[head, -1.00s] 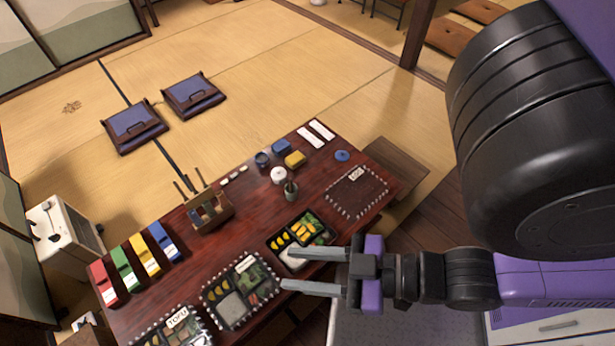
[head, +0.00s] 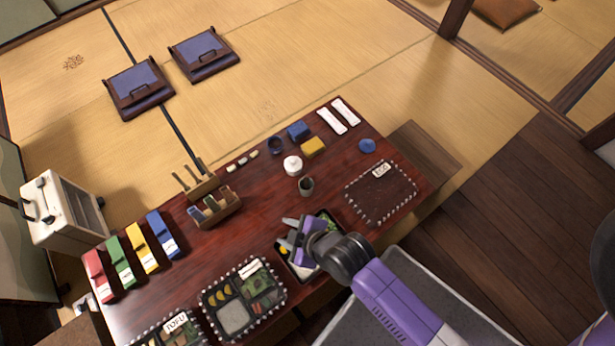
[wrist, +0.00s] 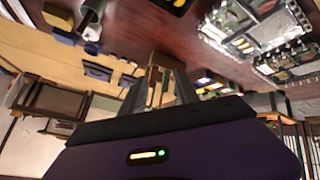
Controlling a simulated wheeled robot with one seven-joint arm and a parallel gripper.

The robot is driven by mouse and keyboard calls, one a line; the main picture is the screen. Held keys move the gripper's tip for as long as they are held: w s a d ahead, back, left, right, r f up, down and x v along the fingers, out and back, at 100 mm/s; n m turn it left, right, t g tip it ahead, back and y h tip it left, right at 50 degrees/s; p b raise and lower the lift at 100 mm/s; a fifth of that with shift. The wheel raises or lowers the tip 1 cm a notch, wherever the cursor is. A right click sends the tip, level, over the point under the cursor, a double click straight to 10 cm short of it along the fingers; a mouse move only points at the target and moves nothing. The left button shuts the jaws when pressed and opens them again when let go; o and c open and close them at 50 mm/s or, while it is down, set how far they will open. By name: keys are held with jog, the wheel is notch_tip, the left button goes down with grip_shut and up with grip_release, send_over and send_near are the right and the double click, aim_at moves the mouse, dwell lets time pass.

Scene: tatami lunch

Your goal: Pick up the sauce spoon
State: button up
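I cannot make out a sauce spoon for certain in either view. A small grey-green cup (head: 306,187) stands near the middle of the table, and whether anything is in it is too small to tell. A wooden caddy (head: 215,208) with upright sticks stands left of the cup; it also shows between my fingers in the wrist view (wrist: 160,77). My gripper (head: 287,232) is open, its two fingers apart with nothing seen between them.
The dark red table (head: 265,210) also holds a white lidded pot (head: 293,165), a yellow block (head: 313,146), a blue block (head: 299,130) and coloured cases at left. Another lunch box (head: 235,315) lies left of my gripper. An empty lace-edged mat (head: 385,203) lies at right.

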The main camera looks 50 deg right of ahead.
jog(key=w+d+f+n+g+b, duration=0.1)
jog(key=w+d+f+n+g, duration=0.15)
jog(key=w+f, duration=0.3)
jog(key=n+g+b, duration=0.3)
jog(key=n+g, duration=0.3)
jog(key=n, duration=0.1)
send_over(306, 176)
jog(key=shift+a+f+t+h, duration=0.25)
jog(key=shift+f+h, duration=0.05)
jog(key=shift+f, duration=0.1)
jog(key=shift+s+d+f, duration=0.1)
jog(key=shift+d, duration=0.15)
notch_tip(306, 176, down, 7)
jog(key=b, duration=0.2)
jog(key=shift+f+b, duration=0.2)
jog(key=shift+b, duration=0.15)
grip_shut()
